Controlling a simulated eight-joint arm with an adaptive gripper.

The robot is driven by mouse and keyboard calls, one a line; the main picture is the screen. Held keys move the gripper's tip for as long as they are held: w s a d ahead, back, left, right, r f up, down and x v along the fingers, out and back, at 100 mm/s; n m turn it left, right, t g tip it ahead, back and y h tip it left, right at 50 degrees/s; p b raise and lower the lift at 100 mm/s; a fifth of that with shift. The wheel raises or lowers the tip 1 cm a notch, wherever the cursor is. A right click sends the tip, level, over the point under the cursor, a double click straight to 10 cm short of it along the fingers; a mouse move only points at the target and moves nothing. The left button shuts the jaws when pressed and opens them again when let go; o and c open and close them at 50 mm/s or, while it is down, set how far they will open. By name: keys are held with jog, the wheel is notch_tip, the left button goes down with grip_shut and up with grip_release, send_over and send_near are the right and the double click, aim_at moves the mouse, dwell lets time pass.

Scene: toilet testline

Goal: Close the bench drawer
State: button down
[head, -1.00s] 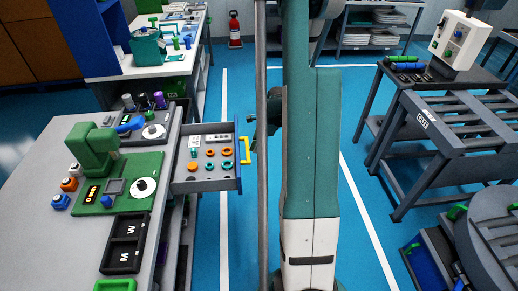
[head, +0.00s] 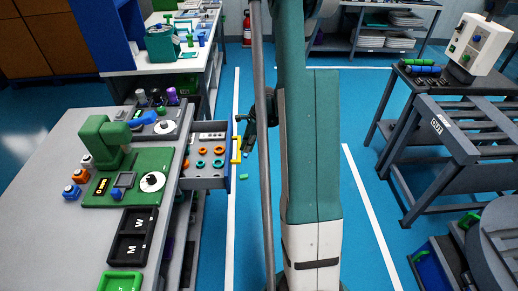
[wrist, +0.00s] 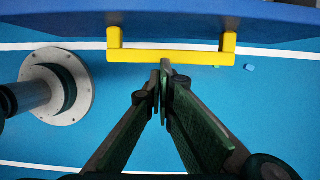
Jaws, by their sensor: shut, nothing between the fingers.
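The bench drawer (head: 231,178) is part way open and sticks out to the right from the grey bench (head: 60,235). It has a blue front and a yellow handle (head: 236,150); orange and teal rings and white pieces show inside. The handle also shows in the wrist view (wrist: 185,57), on the blue drawer front (wrist: 190,22). My gripper (wrist: 161,70) is shut and empty, its tips at the middle of the handle's bar. I cannot tell whether they touch it. In the head view the gripper is partly hidden by my arm.
A green device (head: 105,145) and a black tray (head: 131,237) stand on the bench. Small pieces lie near the drawer: one green (head: 244,177), and one blue in the wrist view (wrist: 250,67). Blue floor (head: 215,250) is free right of the bench. A roller table (head: 450,130) stands at right.

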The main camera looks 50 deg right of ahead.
send_over(214, 159)
jog(key=w+a, duration=0.3)
jog(key=shift+d+b, duration=0.15)
jog(key=shift+b, duration=0.2)
jog(key=shift+s+d+r, duration=0.15)
jog(key=shift+s+d, duration=0.2)
jog(key=shift+s+d+r, duration=0.15)
jog(key=shift+s+d, duration=0.4)
jog(key=shift+d, duration=0.05)
jog(key=shift+s+d+r, duration=0.15)
jog(key=shift+s+d, duration=0.4)
jog(key=p+v, duration=0.2)
jog(key=v, duration=0.8)
jog(key=shift+a, duration=0.1)
